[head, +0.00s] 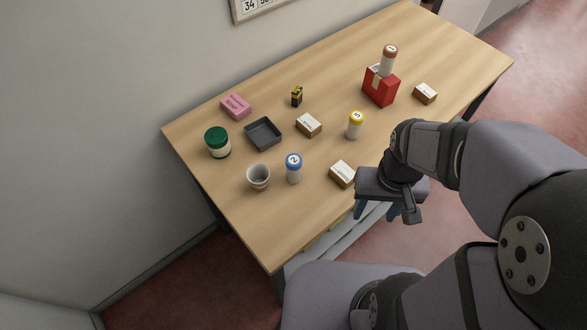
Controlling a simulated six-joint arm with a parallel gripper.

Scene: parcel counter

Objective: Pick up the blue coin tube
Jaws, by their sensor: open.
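The blue coin tube (294,169) stands upright on the wooden table. It has a blue cap with a number on it and a pale body. A grey-white cup (258,177) stands just to its left. My gripper (384,212) is to the right of the tube, near the table's front edge, with a small white-topped box between them. The gripper points down, its blue-grey fingers are apart, and nothing shows between them.
The white-topped brown box (342,174) lies close to my gripper. A yellow-capped tube (354,125), another box (308,125), a dark tray (263,134) and a green-lidded jar (218,142) stand farther back. The table's front-left area is clear.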

